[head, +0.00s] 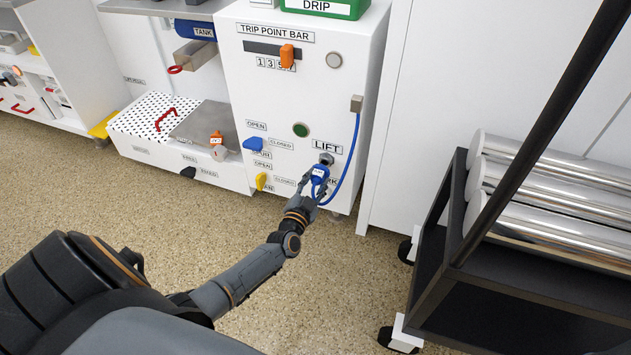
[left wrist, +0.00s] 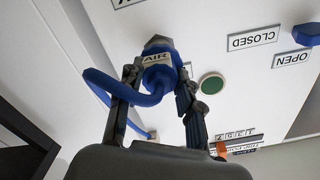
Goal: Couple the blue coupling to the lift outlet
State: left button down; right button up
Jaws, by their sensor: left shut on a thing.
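The blue coupling (head: 320,174) is at the white cabinet's front, just under the LIFT label (head: 327,146). In the left wrist view the coupling (left wrist: 158,72) carries an AIR tag and its end meets a grey metal fitting, the lift outlet (left wrist: 158,43). The outlet (head: 326,159) also shows in the head view. I cannot tell whether the two are locked together. My left gripper (head: 314,186) is shut on the coupling, with one finger on each side in the left wrist view (left wrist: 155,90). A blue hose (head: 351,160) loops from the coupling up to a block on the cabinet. My right gripper is not in view.
The cabinet (head: 290,90) has blue (head: 253,144) and yellow (head: 261,181) handles and a green button (head: 301,130) near the outlet. A dark cart (head: 450,215) with several shiny rolls (head: 550,195) stands at right. The speckled floor between is clear.

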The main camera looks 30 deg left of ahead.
aim_at(319, 174)
pick_arm(q)
jog(key=shift+r+p, duration=0.1)
jog(key=shift+p, duration=0.35)
dwell(0.6)
jog(key=shift+b+x, duration=0.65)
jog(key=shift+x, duration=0.9)
jog(key=c, duration=0.8)
grip_release()
jog(key=v, duration=1.2)
